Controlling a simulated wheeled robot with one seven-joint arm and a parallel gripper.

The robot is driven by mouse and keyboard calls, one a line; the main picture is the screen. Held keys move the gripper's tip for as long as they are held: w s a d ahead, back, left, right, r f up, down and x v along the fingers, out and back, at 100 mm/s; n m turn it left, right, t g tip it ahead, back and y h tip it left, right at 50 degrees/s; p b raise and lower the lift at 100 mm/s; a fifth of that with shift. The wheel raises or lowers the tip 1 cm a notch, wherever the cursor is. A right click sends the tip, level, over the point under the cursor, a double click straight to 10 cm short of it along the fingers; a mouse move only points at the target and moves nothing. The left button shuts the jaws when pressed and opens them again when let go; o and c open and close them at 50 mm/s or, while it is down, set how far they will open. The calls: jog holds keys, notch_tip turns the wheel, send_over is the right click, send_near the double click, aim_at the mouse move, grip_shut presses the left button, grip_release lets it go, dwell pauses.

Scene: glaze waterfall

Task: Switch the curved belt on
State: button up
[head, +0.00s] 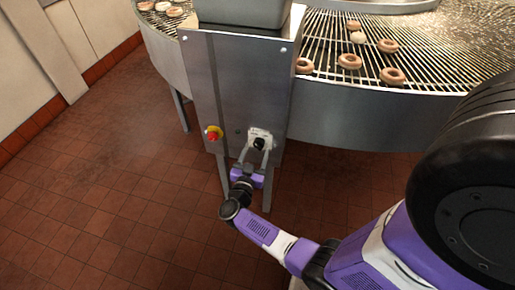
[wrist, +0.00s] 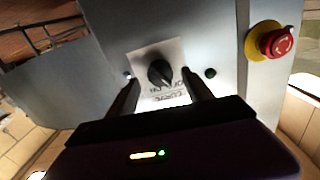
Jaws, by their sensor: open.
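The curved belt (head: 330,30) is a wire-mesh conveyor with doughnuts on it at the top of the head view. A grey control panel (head: 228,90) stands in front of it. A black rotary knob (wrist: 160,73) on a white plate (wrist: 170,52) sits low on the panel; it also shows in the head view (head: 259,143). My gripper (wrist: 163,86) is open, with one finger on each side of the knob's plate. The fingertips are close to the panel; I cannot tell if they touch the knob. The label under the knob is upside down in the wrist view and partly hidden by my gripper.
A red emergency button (head: 213,134) on a yellow base sits left of the knob in the head view, and right of it in the wrist view (wrist: 275,42). A small dark button (wrist: 210,73) is beside the plate. Tiled floor (head: 110,190) is clear at the left.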

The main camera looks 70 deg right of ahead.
aim_at(259, 144)
jog(key=shift+w+d, duration=0.1)
jog(key=shift+d, duration=1.1)
grip_shut()
